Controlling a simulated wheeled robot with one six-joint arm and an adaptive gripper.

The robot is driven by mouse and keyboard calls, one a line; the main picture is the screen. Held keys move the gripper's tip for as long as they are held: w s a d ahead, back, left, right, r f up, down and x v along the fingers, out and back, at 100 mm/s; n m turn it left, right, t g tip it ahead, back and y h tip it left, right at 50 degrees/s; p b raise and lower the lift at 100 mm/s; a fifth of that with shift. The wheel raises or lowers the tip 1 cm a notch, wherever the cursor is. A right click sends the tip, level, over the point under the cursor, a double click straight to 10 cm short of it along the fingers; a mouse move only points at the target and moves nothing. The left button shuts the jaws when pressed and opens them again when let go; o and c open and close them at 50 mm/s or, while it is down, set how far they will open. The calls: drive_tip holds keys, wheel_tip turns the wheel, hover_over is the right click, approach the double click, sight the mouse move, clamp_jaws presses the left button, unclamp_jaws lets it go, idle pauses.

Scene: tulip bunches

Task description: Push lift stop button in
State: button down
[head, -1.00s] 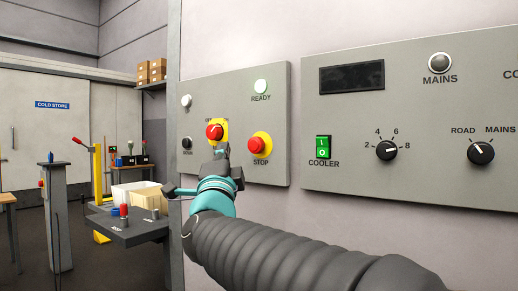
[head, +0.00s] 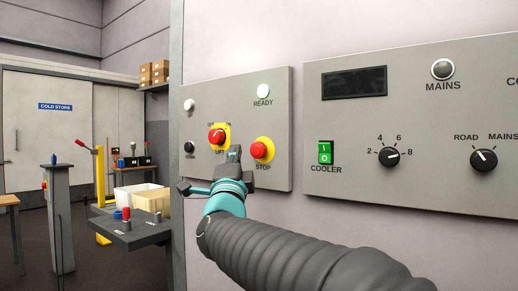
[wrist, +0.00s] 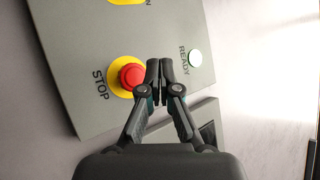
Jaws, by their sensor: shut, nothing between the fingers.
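The red stop button (head: 259,150) sits on a yellow ring, above the word STOP, on the left grey panel (head: 275,105). My gripper (head: 234,154) is shut and empty, just left of the button in the head view. In the wrist view my gripper (wrist: 160,68) has its fingertips together in front of the panel, between the button and the READY lamp. I cannot tell whether a finger touches the button's side.
The READY lamp (head: 263,91) glows. A second panel (head: 430,120) with a green COOLER switch (head: 325,152) is right.

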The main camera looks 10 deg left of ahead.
sight(251, 153)
drive_tip(key=shift+w+d+b, duration=0.1)
drive_tip(key=shift+w+d, duration=0.2)
drive_tip(key=shift+w, duration=0.35)
drive_tip(key=shift+w+d+b, duration=0.1)
drive_tip(key=shift+w+d, duration=0.15)
drive_tip(key=shift+w, duration=0.4)
drive_tip(key=shift+w+d+b, duration=0.1)
drive_tip(key=shift+w+d, duration=0.2)
drive_tip(key=shift+w, duration=0.35)
drive_tip(key=shift+w+f, duration=0.1)
drive_tip(key=shift+w+d+b, duration=0.15)
drive_tip(key=shift+w+b, duration=0.15)
drive_tip(key=shift+b, duration=0.05)
drive_tip(key=shift+w+d, duration=0.15)
drive_tip(key=shift+w, duration=0.25)
idle(0.7)
drive_tip(key=shift+s, duration=0.1)
drive_tip(key=shift+s+a+b, duration=0.3)
drive_tip(key=shift+s+b, duration=0.2)
drive_tip(key=shift+s, duration=0.2)
drive_tip(key=shift+s, duration=0.1)
drive_tip(key=shift+s+a+b, duration=0.2)
drive_tip(key=shift+s+a, duration=0.1)
drive_tip(key=shift+s, duration=0.45)
drive_tip(key=shift+s+a+b, duration=0.25)
drive_tip(key=shift+s+a, duration=0.1)
drive_tip(key=shift+s, duration=0.4)
drive_tip(key=shift+s+a+b, duration=0.2)
drive_tip(key=shift+s+a, duration=0.1)
drive_tip(key=shift+s, duration=0.45)
